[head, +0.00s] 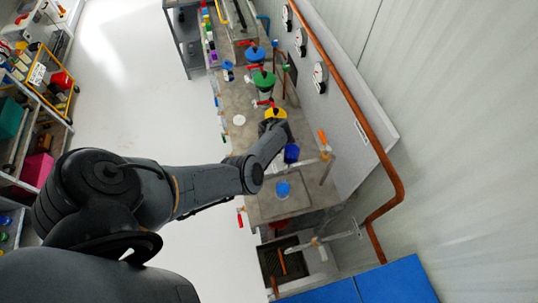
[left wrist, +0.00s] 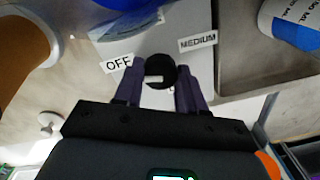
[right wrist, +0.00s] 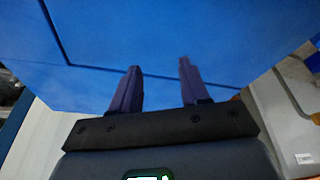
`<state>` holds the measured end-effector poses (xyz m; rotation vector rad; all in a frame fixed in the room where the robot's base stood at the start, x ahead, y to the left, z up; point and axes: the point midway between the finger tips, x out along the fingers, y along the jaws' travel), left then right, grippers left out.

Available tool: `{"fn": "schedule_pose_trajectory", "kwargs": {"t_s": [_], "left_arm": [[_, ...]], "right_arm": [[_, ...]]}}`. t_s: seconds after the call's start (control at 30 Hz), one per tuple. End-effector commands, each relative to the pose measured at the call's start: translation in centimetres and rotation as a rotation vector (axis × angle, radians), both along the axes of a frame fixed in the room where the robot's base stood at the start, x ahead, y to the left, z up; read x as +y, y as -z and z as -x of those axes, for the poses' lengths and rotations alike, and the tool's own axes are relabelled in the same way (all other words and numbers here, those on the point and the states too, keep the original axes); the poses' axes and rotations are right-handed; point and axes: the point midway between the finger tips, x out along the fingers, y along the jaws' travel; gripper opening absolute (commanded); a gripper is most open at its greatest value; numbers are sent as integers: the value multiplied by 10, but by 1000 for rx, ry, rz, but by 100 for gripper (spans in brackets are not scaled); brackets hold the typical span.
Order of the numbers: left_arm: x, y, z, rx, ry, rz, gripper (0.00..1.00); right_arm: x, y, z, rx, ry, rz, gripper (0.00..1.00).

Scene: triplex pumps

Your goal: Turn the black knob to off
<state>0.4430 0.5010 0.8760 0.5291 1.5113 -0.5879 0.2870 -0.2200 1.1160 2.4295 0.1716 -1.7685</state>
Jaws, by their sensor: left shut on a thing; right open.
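The black knob (left wrist: 160,69) sits on a grey panel in the left wrist view, with a short white mark on its face. An OFF label (left wrist: 118,64) is to its left and a MEDIUM label (left wrist: 198,41) is to its upper right. My left gripper (left wrist: 160,84) has its two purple fingers on either side of the knob, shut on it. In the head view my left arm reaches to the pump bench, and the knob is hidden there. My right gripper (right wrist: 158,72) is open and empty in front of a blue surface (right wrist: 220,40).
The bench (head: 239,101) carries pumps with a blue top (head: 254,54), a green top (head: 264,79) and a yellow top (head: 276,113). A copper pipe (head: 345,92) runs along the wall side. Shelves stand at far left; the white floor between is clear.

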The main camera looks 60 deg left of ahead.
Motion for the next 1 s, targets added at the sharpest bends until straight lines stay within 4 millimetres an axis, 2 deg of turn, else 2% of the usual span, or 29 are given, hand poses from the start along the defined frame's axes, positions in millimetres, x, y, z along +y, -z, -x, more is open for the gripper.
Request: {"fn": "schedule_pose_trajectory", "kwargs": {"t_s": [0.33, 0.37, 0.5, 0.53, 0.83, 1.0], "left_arm": [[0, 0, 1, 1, -5, -1, 9], [0, 0, 1, 1, -5, -1, 41], [0, 0, 1, 1, -4, -1, 63], [0, 0, 1, 1, -4, -1, 65], [0, -1, 0, 0, -3, 0, 65], [1, -15, -1, 0, -3, -1, 65]], "right_arm": [[2, 0, 0, 0, 4, -7, 45], [2, 0, 0, 0, 5, -8, 45], [2, 0, 0, -1, 6, -10, 45], [2, 0, 0, 0, 6, -9, 45], [2, -1, 0, 0, 6, -9, 45], [2, -7, 0, 0, 5, -8, 45]]}}
